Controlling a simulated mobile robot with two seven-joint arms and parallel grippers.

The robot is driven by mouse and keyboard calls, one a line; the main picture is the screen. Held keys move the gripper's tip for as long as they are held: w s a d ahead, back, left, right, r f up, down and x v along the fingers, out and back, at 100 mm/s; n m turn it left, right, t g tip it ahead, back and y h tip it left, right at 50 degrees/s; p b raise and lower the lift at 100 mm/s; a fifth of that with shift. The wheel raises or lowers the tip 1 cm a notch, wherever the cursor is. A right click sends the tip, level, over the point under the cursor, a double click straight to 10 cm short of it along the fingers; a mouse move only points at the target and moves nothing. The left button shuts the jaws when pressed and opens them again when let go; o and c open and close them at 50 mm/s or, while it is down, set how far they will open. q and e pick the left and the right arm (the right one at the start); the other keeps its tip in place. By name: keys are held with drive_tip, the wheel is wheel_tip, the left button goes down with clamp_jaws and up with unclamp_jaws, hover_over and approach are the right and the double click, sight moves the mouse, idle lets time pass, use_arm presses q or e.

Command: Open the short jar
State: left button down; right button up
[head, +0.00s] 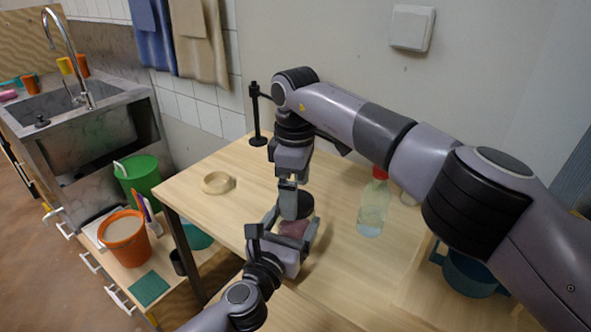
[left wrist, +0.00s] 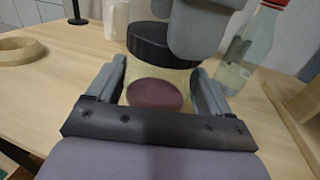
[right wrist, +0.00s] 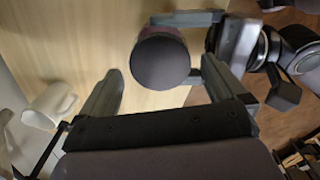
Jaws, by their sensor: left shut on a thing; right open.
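The short jar (left wrist: 165,85) stands on the table with a dark round lid (left wrist: 162,45) on it and a dull purple oval label on its side. My left gripper (head: 294,224) is shut on the jar's body, one finger on each side. My right gripper (head: 289,203) points down from above, close to the lid, and partly hides the jar in the head view. In the right wrist view the dark lid (right wrist: 160,62) lies just ahead of and between the open fingertips. I cannot tell whether they touch it.
A clear bottle with a red cap (head: 373,207) stands right of the jar. A pale ring (head: 217,182) lies to the left, and a black stand (head: 258,135) is at the back. A white mug (right wrist: 50,104) shows in the right wrist view. The table's left part is mostly free.

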drive_tip(key=shift+f, duration=0.85)
drive_tip(key=c, duration=1.1)
